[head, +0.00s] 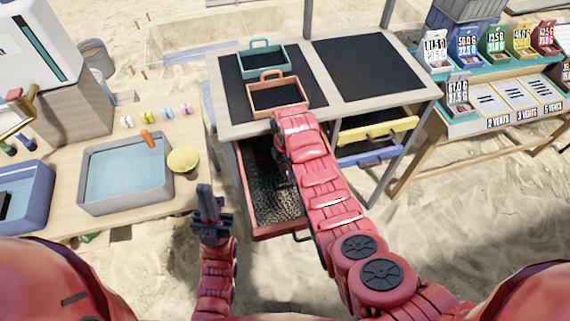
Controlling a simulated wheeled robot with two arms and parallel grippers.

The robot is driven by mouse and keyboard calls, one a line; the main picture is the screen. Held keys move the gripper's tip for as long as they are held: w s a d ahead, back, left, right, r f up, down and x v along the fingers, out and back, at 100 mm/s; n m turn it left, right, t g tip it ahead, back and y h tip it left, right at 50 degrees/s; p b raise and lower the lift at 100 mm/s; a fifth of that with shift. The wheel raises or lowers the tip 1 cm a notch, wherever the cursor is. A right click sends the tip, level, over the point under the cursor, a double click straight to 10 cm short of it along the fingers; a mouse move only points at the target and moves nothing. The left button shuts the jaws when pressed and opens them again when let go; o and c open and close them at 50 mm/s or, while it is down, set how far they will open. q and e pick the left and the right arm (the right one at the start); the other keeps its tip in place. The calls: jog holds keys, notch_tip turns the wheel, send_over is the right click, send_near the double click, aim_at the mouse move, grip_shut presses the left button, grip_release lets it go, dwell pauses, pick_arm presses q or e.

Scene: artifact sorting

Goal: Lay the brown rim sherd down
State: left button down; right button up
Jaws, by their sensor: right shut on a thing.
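My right arm reaches forward over the pulled-out red drawer (240,185) under the table. My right gripper (284,180) points down into this drawer, partly hidden by my own red forearm. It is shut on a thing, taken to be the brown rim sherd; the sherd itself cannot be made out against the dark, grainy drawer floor. Whether it touches the floor cannot be told. My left gripper (207,197) is left of the drawer, pointing up and away from everything, with no object seen in it; its finger gap is unclear.
Above the drawer, the table (225,131) bears a green tray (243,77) and an orange tray (255,113) on dark mats. A yellow drawer (375,133) and a blue drawer (370,157) stand partly out at right. A water basin (110,203) and yellow sponge-like disc (183,159) are left.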

jog(key=shift+f, duration=0.3)
